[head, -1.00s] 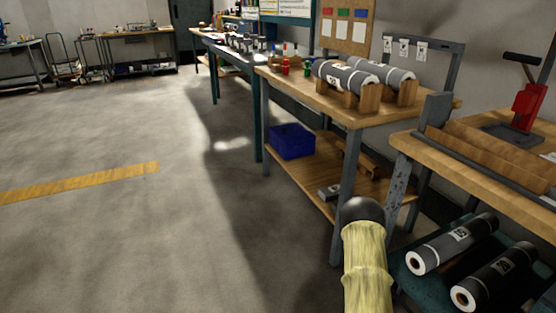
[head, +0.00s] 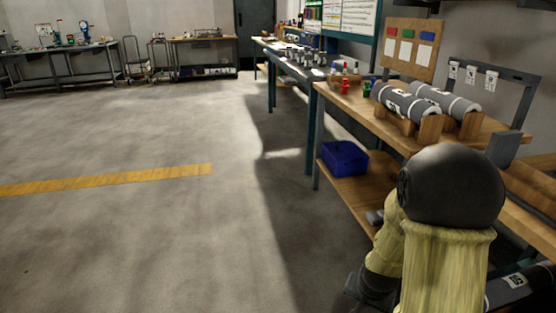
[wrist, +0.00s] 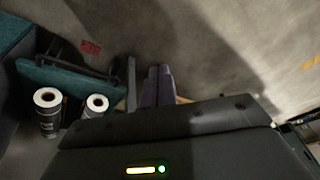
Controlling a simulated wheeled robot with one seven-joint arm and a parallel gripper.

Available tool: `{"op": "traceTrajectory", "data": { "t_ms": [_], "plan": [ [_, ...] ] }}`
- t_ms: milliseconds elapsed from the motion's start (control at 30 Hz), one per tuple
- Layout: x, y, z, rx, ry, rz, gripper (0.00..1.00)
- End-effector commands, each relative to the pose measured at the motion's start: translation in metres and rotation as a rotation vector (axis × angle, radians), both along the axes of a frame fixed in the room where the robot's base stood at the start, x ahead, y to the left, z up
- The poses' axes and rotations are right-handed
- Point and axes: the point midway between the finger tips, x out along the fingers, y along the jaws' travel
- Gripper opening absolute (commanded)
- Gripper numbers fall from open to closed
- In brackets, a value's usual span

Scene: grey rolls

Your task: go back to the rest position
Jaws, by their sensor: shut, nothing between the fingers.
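My gripper (wrist: 158,72) shows in the wrist view, its two fingers side by side, closed together and empty. It points over the floor. In the head view my arm, in a yellow cover with a dark round joint, is folded at the lower right. The fingers cannot be made out there.
Two grey rolls (head: 405,103) lie in wooden cradles on the bench (head: 385,128) at the right. A blue bin (head: 344,157) is on its lower shelf. Another roll (head: 520,284) shows partly behind my arm. The floor (head: 130,240) at left is clear.

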Motion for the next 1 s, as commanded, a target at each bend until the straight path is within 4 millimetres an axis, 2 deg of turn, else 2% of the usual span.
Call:
{"op": "traceTrajectory", "data": {
  "t_ms": [33, 200, 400, 600, 1000],
  "plan": [
    [-0.006, 0.011, 0.021, 0.000, -0.001, 0.057, 0.00],
    [-0.036, 0.038, 0.064, -0.012, 0.029, 0.236, 0.00],
    [-0.066, 0.056, 0.096, -0.037, 0.057, 0.385, 0.00],
    [-0.092, 0.066, 0.119, -0.068, 0.079, 0.504, 0.00],
    [-0.092, 0.065, 0.184, -0.066, 0.083, 0.501, 0.00]
  ]
}}
